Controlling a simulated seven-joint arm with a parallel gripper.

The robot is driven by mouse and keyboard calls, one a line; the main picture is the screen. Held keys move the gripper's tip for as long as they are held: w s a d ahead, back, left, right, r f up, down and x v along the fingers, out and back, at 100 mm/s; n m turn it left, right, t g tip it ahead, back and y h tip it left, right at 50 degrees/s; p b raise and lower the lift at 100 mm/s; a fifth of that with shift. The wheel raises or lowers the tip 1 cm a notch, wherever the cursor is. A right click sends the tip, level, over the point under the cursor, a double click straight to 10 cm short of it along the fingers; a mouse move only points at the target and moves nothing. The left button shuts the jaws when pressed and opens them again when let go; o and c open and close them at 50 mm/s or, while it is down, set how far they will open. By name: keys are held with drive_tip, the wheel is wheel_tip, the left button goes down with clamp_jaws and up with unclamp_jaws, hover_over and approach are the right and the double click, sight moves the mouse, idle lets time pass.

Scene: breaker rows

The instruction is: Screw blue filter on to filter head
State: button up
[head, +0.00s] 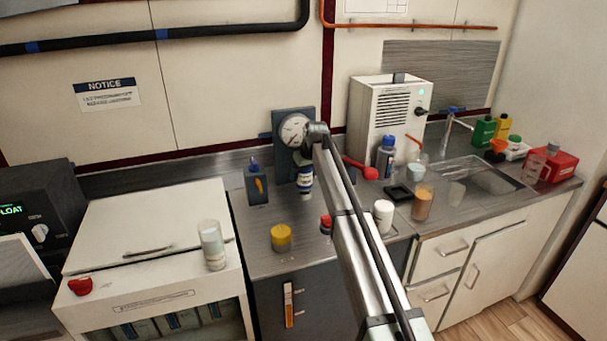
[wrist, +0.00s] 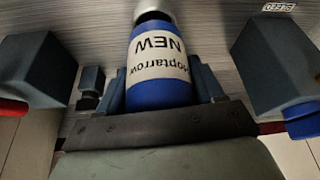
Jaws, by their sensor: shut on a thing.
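The blue filter (wrist: 160,92) fills the middle of the wrist view, with a white label reading "NEW" upside down in the picture. My gripper (wrist: 161,88) is shut on it, one finger on each side. A pale round part meets the filter at the top edge of the wrist view. My arm hides part of this area, and I cannot tell whether threads are engaged.
A red handle (head: 360,168) lies right of the filter. A dark holder (head: 257,186) stands left of it. A yellow jar (head: 281,237), a white jar (head: 383,215) and an amber cup (head: 422,202) stand on the counter. The sink (head: 483,178) is at the right.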

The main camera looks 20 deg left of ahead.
drive_tip(key=shift+f, duration=1.2)
drive_tip(key=o, duration=1.4)
drive_tip(key=shift+c, duration=0.2)
drive_tip(key=v, duration=1.3)
drive_tip(key=shift+r, duration=0.4)
drive_tip(key=shift+c, duration=0.2)
